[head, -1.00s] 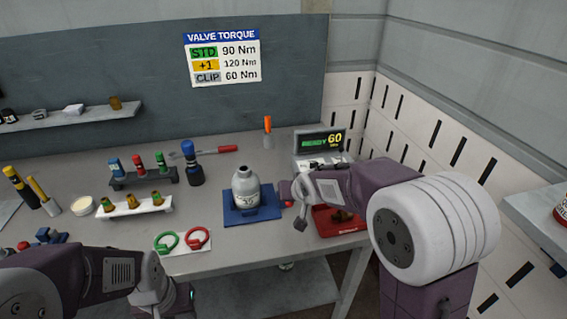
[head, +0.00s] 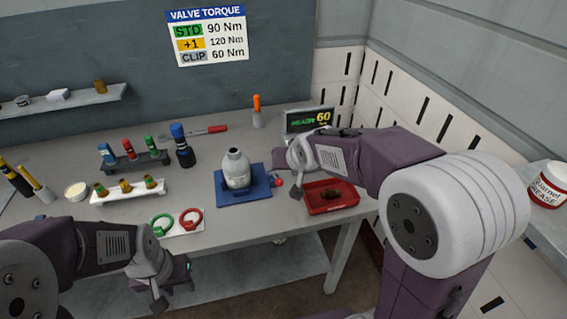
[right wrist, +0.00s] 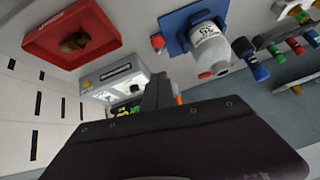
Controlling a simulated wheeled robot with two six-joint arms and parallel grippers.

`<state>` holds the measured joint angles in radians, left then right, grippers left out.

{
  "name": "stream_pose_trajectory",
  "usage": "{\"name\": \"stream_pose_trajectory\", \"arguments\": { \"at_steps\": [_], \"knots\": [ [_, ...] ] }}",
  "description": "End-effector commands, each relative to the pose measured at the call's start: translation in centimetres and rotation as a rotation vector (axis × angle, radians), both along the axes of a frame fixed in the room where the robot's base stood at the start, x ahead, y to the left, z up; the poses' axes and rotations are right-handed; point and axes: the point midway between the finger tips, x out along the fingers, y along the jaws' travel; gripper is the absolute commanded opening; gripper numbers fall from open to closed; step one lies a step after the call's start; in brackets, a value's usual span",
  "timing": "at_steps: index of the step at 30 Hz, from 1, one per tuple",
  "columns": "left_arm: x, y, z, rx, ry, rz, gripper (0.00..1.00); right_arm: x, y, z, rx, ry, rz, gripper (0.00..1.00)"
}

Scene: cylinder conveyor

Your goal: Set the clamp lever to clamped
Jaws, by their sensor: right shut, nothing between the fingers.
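A grey bottle-shaped cylinder (head: 236,169) stands upright in a blue fixture (head: 230,202) on the bench. A red knob (head: 277,182), apparently the end of the clamp lever, sticks out at the fixture's right side. In the right wrist view the red knob (right wrist: 157,42) lies beside the blue fixture (right wrist: 180,22). My right gripper (right wrist: 158,92) is shut and empty, apart from the knob, and points toward the display box. In the head view its fingers are mostly hidden behind the wrist. My left gripper (head: 185,272) is low at the bench's front edge, with its fingers unclear.
A red tray (head: 345,205) with a brown part lies right of the fixture. A display box (head: 308,121) reading READY 60 stands behind my right arm. Green (head: 160,224) and red (head: 190,220) rings, coloured-part racks and a blue-topped tool (head: 182,146) are to the left.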

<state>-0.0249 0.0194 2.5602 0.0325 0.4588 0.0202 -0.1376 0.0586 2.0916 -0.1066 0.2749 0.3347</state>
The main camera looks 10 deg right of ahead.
Motion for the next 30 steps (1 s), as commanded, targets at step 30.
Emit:
{"name": "stream_pose_trajectory", "arguments": {
  "at_steps": [30],
  "knots": [
    [0.0,0.0,-0.2,0.0,-0.001,0.0,0.36,-6.1,-2.7,-1.6,-0.007,0.128,-0.061,0.0]
  ]
}}
